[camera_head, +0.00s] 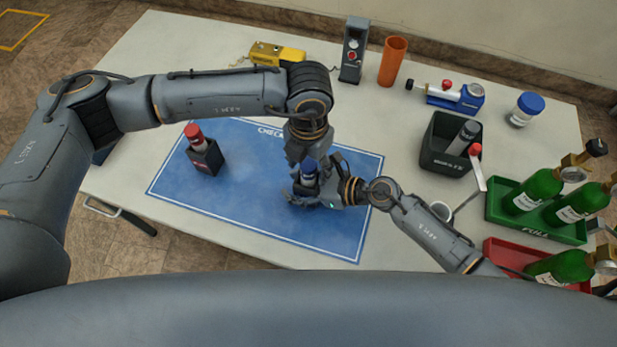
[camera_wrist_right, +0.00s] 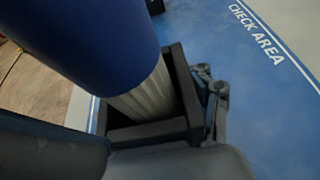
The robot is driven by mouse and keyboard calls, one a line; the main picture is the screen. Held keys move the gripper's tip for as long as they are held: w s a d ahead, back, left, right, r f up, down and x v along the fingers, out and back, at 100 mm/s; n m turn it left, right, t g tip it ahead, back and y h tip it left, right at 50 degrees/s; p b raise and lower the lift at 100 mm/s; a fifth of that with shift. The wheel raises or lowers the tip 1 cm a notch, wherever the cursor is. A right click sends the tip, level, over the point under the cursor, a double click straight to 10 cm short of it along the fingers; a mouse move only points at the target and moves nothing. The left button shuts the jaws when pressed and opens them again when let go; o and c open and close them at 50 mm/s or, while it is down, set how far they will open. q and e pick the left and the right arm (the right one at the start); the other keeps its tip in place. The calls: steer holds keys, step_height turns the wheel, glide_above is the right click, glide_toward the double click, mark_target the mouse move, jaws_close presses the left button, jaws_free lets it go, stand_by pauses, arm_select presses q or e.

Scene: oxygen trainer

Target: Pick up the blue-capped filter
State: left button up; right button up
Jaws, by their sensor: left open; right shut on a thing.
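The blue-capped filter (camera_head: 309,169) is at the right part of the blue check mat, mostly hidden between my two grippers. In the right wrist view its large blue cap (camera_wrist_right: 88,40) is close to the camera, and its pale pleated body (camera_wrist_right: 147,103) goes down into a square black holder (camera_wrist_right: 150,132). My right gripper (camera_head: 312,194) comes in low from the right and is shut, apparently on the holder; its finger (camera_wrist_right: 214,100) lies against the holder's side. My left gripper (camera_head: 305,160) points down from above at the blue cap, open; whether it touches cannot be told.
A red-capped bottle in a black holder (camera_head: 205,157) stands on the blue mat (camera_head: 255,215). A dark bin (camera_head: 437,163), a blue-lidded white jar (camera_head: 525,109), an orange tube (camera_head: 392,61) and trays of green bottles (camera_head: 545,196) stand around.

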arm_select(q)
steer(key=shift+f, duration=0.15)
jaws_close()
step_height(320, 180, up, 18)
stand_by(0.7)
arm_select(e)
steer(key=o, duration=1.4)
